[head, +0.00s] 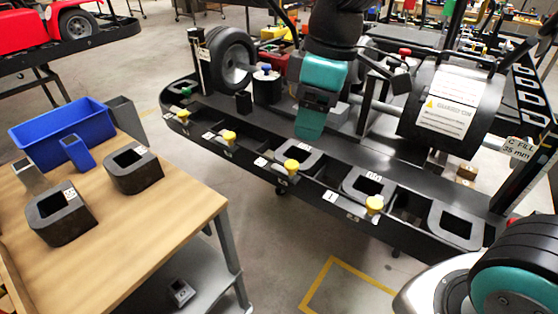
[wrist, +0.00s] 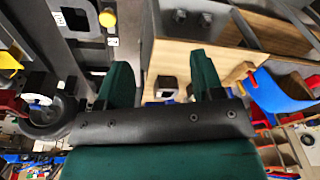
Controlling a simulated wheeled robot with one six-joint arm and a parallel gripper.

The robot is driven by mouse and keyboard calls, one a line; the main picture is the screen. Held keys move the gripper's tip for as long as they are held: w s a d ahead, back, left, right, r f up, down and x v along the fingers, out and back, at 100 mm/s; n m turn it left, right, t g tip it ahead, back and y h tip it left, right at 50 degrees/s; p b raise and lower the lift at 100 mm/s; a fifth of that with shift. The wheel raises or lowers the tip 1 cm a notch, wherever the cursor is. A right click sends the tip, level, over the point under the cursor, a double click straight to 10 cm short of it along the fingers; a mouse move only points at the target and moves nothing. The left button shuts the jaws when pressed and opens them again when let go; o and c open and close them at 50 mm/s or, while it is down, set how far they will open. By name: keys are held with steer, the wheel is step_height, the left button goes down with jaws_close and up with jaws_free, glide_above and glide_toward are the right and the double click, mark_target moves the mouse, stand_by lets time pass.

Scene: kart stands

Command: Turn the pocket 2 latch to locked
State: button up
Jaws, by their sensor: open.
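Several yellow latch knobs stand along the front rail of the black kart stand: a left one (head: 229,136), a middle one (head: 291,166) and a right one (head: 374,204), plus one at the far left end (head: 183,115). White labels sit beside them; most are too small to read, so I cannot tell which latch is pocket 2. My gripper (head: 308,130) hangs over the stand, behind the middle knob and apart from it. In the wrist view my gripper (wrist: 161,75) is open and empty between its green fingers. A yellow knob (wrist: 107,19) shows beyond the left finger.
The stand's rail (head: 330,178) has several square pockets with black blocks. A wooden table (head: 140,205) at left bears two black blocks (head: 62,213), (head: 134,170) and a blue bin (head: 62,132). A wheel (head: 232,56) and a labelled drum (head: 450,105) rise behind the rail. Floor in front is clear.

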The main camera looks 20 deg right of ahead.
mark_target(292, 163)
steer(key=w+d+f+n+h, duration=0.2)
steer(key=w+n, duration=0.2)
steer(key=w, duration=0.7)
steer(key=shift+n, duration=0.3)
step_height(292, 163, down, 17)
steer(key=shift+a+f+b, duration=0.1)
steer(key=shift+a+b, duration=0.05)
steer(key=shift+b, duration=0.3)
steer(key=c, duration=0.9)
